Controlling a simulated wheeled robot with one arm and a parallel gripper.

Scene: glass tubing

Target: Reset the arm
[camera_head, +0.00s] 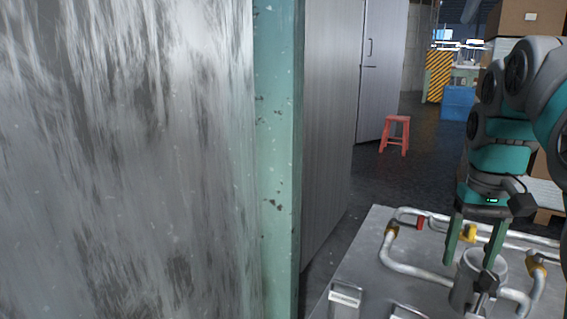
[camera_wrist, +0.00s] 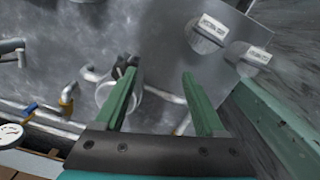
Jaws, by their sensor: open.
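My gripper (camera_head: 472,243) hangs at the right of the head view, pointing down, with its two green fingers spread apart. A grey cylindrical cup-like vessel (camera_head: 466,285) with a dark clamp-like part (camera_head: 486,284) stands on the metal table (camera_head: 370,255), just below the fingers. In the wrist view the vessel (camera_wrist: 104,94) is beside and partly behind the left finger. I cannot tell whether the finger touches it.
Bent metal tubing (camera_head: 410,268) with red and yellow fittings runs over the table. Labelled grey holders (camera_head: 345,298) sit at its near edge. A large metal panel with a green post (camera_head: 279,160) fills the left. A red stool (camera_head: 396,134) stands on open floor behind. Cardboard boxes (camera_head: 525,18) are stacked at right.

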